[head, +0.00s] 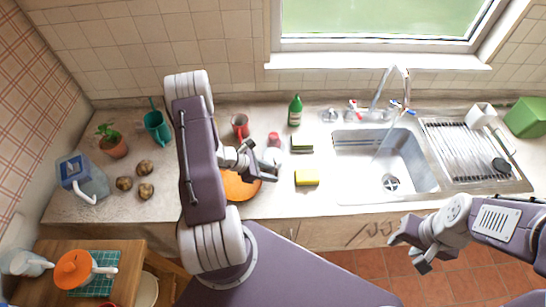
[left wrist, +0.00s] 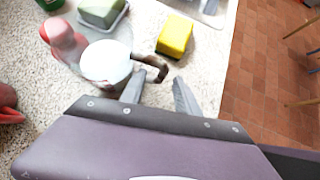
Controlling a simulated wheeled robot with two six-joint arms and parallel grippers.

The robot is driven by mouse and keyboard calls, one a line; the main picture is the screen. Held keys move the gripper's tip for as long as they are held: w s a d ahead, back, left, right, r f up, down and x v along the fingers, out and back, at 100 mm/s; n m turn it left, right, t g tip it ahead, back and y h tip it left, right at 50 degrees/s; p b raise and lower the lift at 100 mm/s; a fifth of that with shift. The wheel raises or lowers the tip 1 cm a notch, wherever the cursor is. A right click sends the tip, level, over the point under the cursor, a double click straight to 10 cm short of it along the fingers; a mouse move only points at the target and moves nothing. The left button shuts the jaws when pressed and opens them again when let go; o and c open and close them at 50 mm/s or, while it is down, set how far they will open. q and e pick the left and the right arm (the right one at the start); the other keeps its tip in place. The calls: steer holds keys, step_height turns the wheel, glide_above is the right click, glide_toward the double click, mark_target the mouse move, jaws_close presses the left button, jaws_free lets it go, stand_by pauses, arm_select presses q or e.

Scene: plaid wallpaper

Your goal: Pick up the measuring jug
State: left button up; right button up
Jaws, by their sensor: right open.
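What appears to be the measuring jug (left wrist: 106,62), a pale round vessel with a dark curved handle, stands on the counter in the left wrist view. In the head view its white top (head: 273,157) shows just right of my left gripper (head: 257,162). My left gripper is open, and its fingers (left wrist: 160,93) point at the jug's handle side. The handle's end lies close before the gap between the fingertips; I cannot tell whether they touch. My right gripper (head: 407,252) is open and empty, low at the right, in front of the counter.
A red object (left wrist: 63,40) stands close beside the jug. A yellow sponge (head: 307,177), green bottle (head: 295,111), red mug (head: 240,126) and orange plate (head: 238,188) are near. The sink (head: 350,150) lies right. A blue-lidded container (head: 85,180) stands far left.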

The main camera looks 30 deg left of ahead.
arm_select(q)
steer(key=shift+w+d+f+p, duration=0.55)
steer(key=shift+d+p, duration=0.1)
steer(key=shift+d, duration=0.15)
steer(key=shift+w+d+f+p, duration=0.2)
steer(key=shift+f, duration=0.35)
steer(key=shift+w+d+f+p, duration=0.2)
steer(key=shift+f, duration=0.3)
steer(key=shift+w+f, duration=0.15)
steer(key=shift+f, duration=0.2)
steer(key=shift+d, duration=0.1)
steer(key=shift+w, duration=0.1)
steer(key=c, duration=0.3)
jaws_close()
